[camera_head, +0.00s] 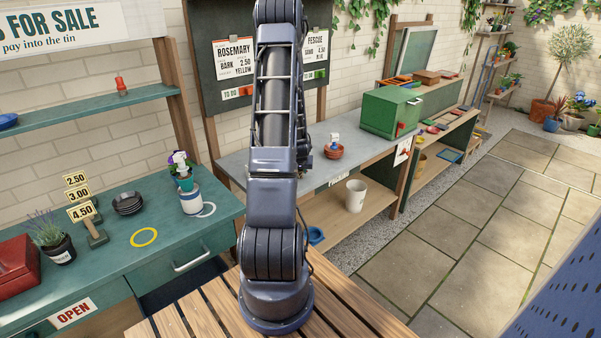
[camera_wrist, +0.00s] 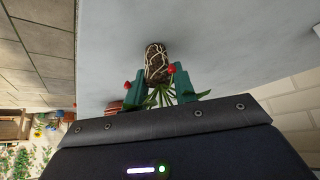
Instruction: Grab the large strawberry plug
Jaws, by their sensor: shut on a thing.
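The strawberry plug (camera_wrist: 157,62) shows in the wrist view, with a dark root ball laced with pale roots, green leaves and red berries. My gripper (camera_wrist: 158,84) is shut on it, with one teal finger on each side near the leaves. The root ball sticks out past the fingertips, over a plain grey surface; I cannot tell how high above it. In the head view my arm stands in the middle, and my gripper and the plug are not seen there.
A white bucket (camera_head: 356,195) is on the shelf below. The teal counter (camera_head: 180,235) at left holds potted plants, price signs and dark saucers (camera_head: 128,203).

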